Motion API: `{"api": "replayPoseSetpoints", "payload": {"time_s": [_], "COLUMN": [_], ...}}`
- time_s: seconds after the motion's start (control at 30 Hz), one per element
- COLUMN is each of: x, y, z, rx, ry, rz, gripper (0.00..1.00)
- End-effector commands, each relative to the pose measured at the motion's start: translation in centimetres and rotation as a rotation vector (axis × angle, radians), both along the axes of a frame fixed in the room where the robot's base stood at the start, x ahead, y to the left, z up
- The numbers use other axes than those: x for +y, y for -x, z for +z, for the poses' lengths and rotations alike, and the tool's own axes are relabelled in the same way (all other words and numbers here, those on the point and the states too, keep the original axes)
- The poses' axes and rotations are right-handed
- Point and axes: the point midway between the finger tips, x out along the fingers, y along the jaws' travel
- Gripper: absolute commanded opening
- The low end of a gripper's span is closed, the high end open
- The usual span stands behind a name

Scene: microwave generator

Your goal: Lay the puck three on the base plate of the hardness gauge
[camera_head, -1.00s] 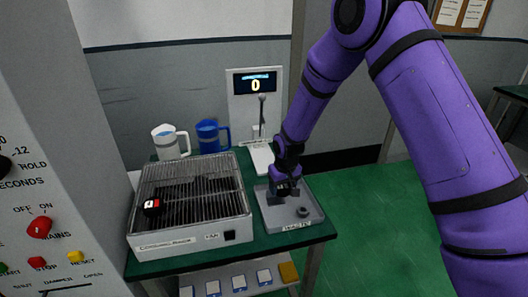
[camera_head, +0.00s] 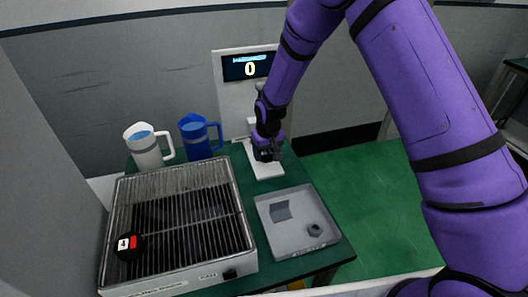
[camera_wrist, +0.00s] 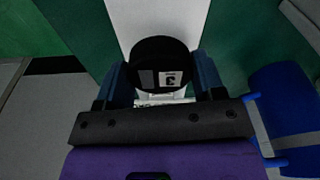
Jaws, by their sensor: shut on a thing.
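My gripper (camera_head: 266,153) is shut on puck three (camera_wrist: 160,62), a dark round puck with a white label reading 3. In the wrist view the puck sits between the two fingers (camera_wrist: 160,85). The hardness gauge (camera_head: 236,100) is a white upright panel with a display reading 0. Its white base plate (camera_head: 266,172) lies below and partly behind my gripper, and shows under the puck in the wrist view (camera_wrist: 150,15). Whether the puck touches the plate I cannot tell.
A grey tray (camera_head: 268,236) holding a small dark nut-like piece (camera_head: 315,230) stands in front of the gauge. A wire-topped cooling box (camera_head: 240,262) with a dark red-and-white-marked puck (camera_head: 128,246) is at left. A white jug (camera_head: 146,150) and a blue jug (camera_head: 197,138) stand behind it.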

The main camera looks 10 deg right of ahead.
Motion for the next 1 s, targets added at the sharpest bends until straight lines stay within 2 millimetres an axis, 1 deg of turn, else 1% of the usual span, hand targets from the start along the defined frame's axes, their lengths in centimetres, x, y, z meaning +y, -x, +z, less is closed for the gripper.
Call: {"api": "replayPoseSetpoints", "payload": {"time_s": [0.07, 0.2, 0.3, 0.67, 0.7, 0.8, 1.0], "x": [0.1, 0.3, 0.4, 0.4, 0.5, 0.4, 0.4], "y": [0.2, 0.6, 0.9, 0.9, 0.9, 0.9, 0.9], "z": [-0.6, -2.4, -3.3, -3.7, -3.7, -3.7, -3.7], "rx": [0.002, 0.003, 0.002, 0.000, 0.000, 0.000, 0.000], "ry": [0.001, 0.001, 0.001, 0.000, 0.000, 0.000, 0.000], "rz": [0.001, 0.002, 0.003, 0.003, 0.003, 0.003, 0.003], "gripper": [0.38, 0.38, 0.38, 0.38, 0.67, 0.88, 0.88]}}
